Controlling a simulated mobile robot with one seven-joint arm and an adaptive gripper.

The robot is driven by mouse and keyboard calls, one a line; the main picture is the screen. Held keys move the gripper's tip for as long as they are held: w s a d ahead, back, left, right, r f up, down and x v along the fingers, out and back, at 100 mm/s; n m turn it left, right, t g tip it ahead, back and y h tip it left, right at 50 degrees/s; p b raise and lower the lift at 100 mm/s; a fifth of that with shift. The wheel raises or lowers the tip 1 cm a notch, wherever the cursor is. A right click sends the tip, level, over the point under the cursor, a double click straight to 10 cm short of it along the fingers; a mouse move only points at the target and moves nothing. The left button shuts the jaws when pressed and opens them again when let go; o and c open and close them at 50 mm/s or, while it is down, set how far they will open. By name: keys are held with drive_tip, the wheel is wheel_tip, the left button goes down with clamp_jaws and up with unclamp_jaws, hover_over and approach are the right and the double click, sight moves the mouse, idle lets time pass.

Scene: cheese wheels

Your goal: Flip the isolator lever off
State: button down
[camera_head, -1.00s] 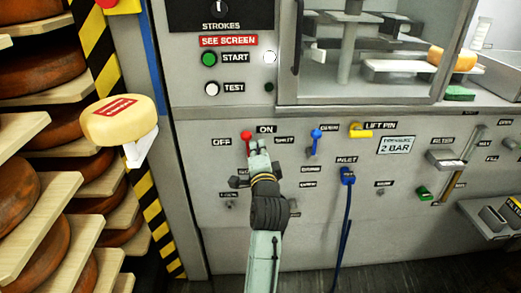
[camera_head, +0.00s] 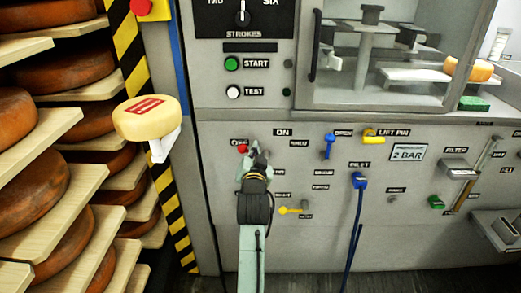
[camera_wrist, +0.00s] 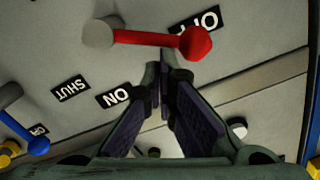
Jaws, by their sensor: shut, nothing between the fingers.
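The isolator lever has a red arm and knob (camera_head: 242,149), seen in the head view on the grey panel's left part. In the wrist view the red lever (camera_wrist: 155,39) runs from a grey hub to its knob, which lies beside the OFF label (camera_wrist: 203,20), away from the ON label (camera_wrist: 118,97). My gripper (camera_head: 258,153) is just right of the knob in the head view. In the wrist view my gripper's fingertips (camera_wrist: 161,72) are together and empty, close to the lever. I cannot tell whether they touch it. My gripper hides part of the lever in the head view.
A blue lever (camera_head: 329,145), a yellow lift-pin handle (camera_head: 373,135) and a blue inlet hose (camera_head: 355,225) are to the right. A yellow lever (camera_head: 290,210) sits low beside my arm. A cheese wheel (camera_head: 149,118) juts out at left, by the loaded shelves.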

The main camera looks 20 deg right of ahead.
drive_tip(key=a+f+n, duration=0.1)
drive_tip(key=n, duration=0.1)
drive_tip(key=a+f+n, duration=0.1)
drive_tip(key=n, duration=0.1)
drive_tip(key=shift+w+f, duration=0.1)
drive_tip(key=shift+w, duration=0.2)
drive_tip(key=shift+a+f, duration=0.1)
idle(0.6)
